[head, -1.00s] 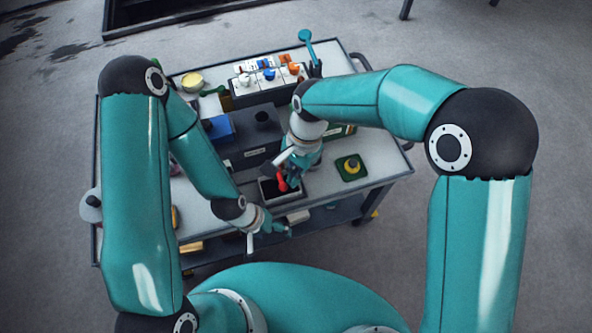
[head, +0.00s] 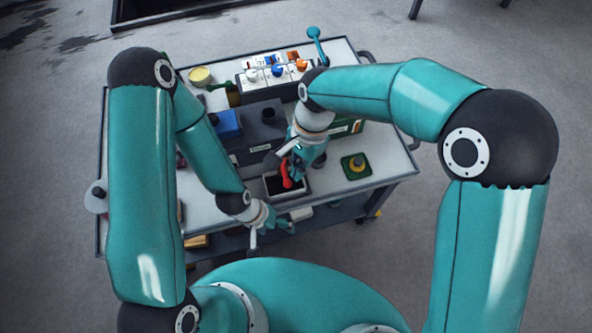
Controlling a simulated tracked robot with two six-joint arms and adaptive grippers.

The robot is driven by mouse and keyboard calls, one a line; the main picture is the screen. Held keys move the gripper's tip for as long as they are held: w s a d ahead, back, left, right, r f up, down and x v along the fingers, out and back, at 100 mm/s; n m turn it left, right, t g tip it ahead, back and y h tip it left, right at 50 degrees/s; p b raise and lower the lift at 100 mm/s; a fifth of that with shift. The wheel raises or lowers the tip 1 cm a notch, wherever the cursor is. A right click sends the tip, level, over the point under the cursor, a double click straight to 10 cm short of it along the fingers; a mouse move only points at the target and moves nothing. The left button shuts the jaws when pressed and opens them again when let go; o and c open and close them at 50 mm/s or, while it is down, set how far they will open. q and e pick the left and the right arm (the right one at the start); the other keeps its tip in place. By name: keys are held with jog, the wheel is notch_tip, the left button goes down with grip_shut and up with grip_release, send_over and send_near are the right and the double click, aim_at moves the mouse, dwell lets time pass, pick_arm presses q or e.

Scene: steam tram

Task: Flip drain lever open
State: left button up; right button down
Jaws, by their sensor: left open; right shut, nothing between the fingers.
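A red lever (head: 286,174), which may be the drain lever, stands over a small dark open tray (head: 270,187) at the front of the cart. My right gripper (head: 295,174) is shut and empty, right beside the red lever; I cannot tell whether they touch. My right wrist hides part of the area behind it. My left gripper (head: 283,224) is open and empty, low at the cart's front edge, below the dark tray.
The cart top (head: 375,178) holds a dark box (head: 258,133), a blue block (head: 226,122), a yellow-topped can (head: 200,75) and a green pad (head: 356,166) with a yellow knob. A valve panel (head: 262,88) and a teal lever (head: 315,40) stand at the back.

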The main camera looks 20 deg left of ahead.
jog(key=shift+v, duration=3)
jog(key=shift+w+d+f, duration=0.1)
jog(key=shift+d, duration=0.05)
